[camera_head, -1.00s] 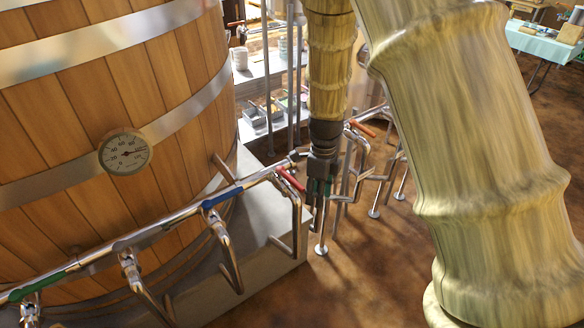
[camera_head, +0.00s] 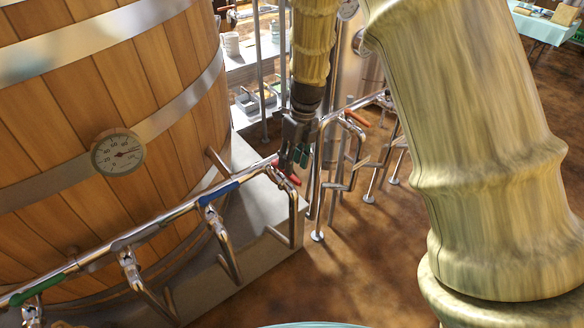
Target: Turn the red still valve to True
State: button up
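The red valve handle (camera_head: 289,177) sits on the metal pipe, at its right end near the barrel's base. Part of the handle is hidden behind my gripper. My gripper (camera_head: 293,164) points down right at the red handle, its dark left finger overlapping the handle in the picture. A green pad shows on its right finger. The fingers look apart, and I see nothing held between them. I cannot tell whether a finger touches the handle.
A blue handle (camera_head: 220,194) and a green handle (camera_head: 37,289) lie along the same pipe to the left. The wooden barrel (camera_head: 110,90) with a dial gauge (camera_head: 118,152) stands behind it. An orange handle (camera_head: 357,118) and upright pipes are to the right.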

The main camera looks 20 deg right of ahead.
jog(key=shift+s+a+f+p, duration=0.1)
jog(key=shift+a+f+p, duration=0.1)
jog(key=shift+f, duration=0.75)
jog(key=shift+s+a+f+p, duration=0.1)
jog(key=shift+f+p, duration=0.1)
jog(key=shift+f, duration=0.7)
jog(key=shift+c, duration=0.5)
grip_shut()
